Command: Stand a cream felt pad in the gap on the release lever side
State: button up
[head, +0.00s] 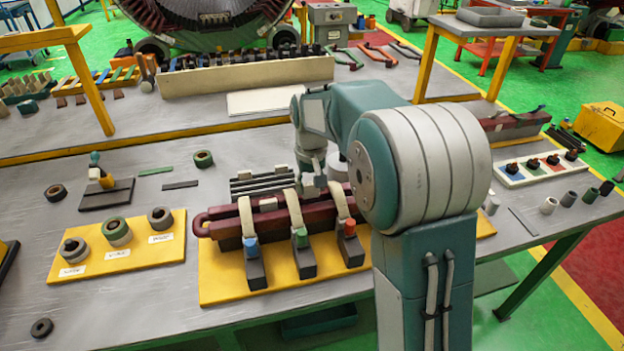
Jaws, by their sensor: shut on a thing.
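A maroon coil bar (222,228) lies across a yellow board (222,285), with a loop at its left end. Three cream curved straps (247,217) arch over it from dark blocks with blue, green and red tips (350,228). A small cream pad (268,203) sits on the bar between the left and middle straps. My gripper (313,182) is low over the bar, between the middle and right straps. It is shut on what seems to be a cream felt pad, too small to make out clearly. My arm hides the bar's right end. I cannot tell which part is the release lever.
Dark slotted bars (262,184) lie behind the coil. A yellow tray (125,262) with several tape rolls stands at left. A white tray with coloured squares (540,170) is at right. A long cream box (245,76) stands farther back.

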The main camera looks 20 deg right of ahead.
aim_at(315, 196)
jog(key=shift+d+f, duration=0.7)
jog(key=shift+f, duration=0.2)
jog(key=shift+a+f, duration=0.1)
jog(key=shift+f, duration=0.3)
jog(key=shift+a+f, duration=0.2)
jog(key=shift+a, duration=0.15)
jog(key=shift+d, duration=0.15)
jog(key=o, duration=0.8)
jog(key=shift+d, duration=0.15)
jog(key=shift+a, duration=0.2)
